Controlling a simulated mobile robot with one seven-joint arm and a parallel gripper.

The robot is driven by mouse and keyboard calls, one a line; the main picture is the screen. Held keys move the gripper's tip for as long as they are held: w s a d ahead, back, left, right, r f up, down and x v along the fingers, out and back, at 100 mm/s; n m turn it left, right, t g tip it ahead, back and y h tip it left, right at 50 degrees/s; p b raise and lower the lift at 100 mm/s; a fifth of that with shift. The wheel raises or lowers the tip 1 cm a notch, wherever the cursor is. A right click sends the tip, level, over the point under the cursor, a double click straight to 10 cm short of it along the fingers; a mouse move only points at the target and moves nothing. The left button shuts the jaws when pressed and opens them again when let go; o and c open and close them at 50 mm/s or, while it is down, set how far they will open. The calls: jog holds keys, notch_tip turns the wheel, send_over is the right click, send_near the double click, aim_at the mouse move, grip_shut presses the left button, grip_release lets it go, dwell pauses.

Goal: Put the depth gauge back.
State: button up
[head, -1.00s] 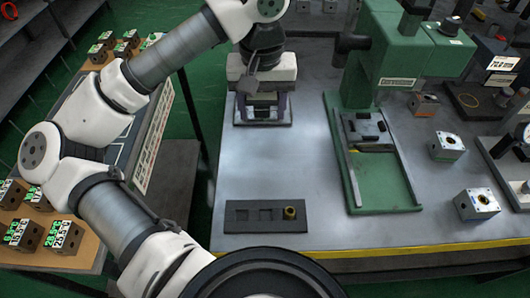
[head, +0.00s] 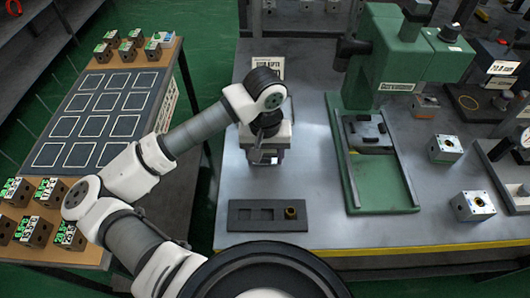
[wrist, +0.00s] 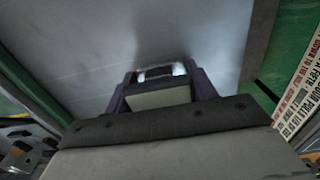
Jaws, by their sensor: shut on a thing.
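My gripper (head: 264,158) is over the middle-left of the grey bench, behind the dark slotted tray (head: 248,226) and apart from it. In the wrist view the purple fingers of my gripper (wrist: 161,78) are closed around a small piece with a bright metallic end (wrist: 160,71), seemingly the depth gauge. Most of that piece is hidden by the gripper body.
A green press (head: 405,60) with a green base stands right of my gripper. Valve blocks (head: 445,148) lie farther right. A side table with a grid mat (head: 100,120) and labelled blocks is at left. A small sign (head: 268,66) stands behind. The bench around the tray is clear.

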jog(key=shift+f+b, duration=0.15)
jog(key=shift+b, duration=0.25)
jog(key=o, duration=1.1)
jog(key=shift+o, duration=0.2)
jog(key=shift+r, duration=0.2)
jog(key=shift+r+p, duration=0.2)
jog(key=shift+p, duration=0.35)
notch_tip(320, 180, up, 12)
jog(key=b, duration=0.2)
jog(key=shift+f+b, duration=0.15)
jog(key=shift+b, duration=0.25)
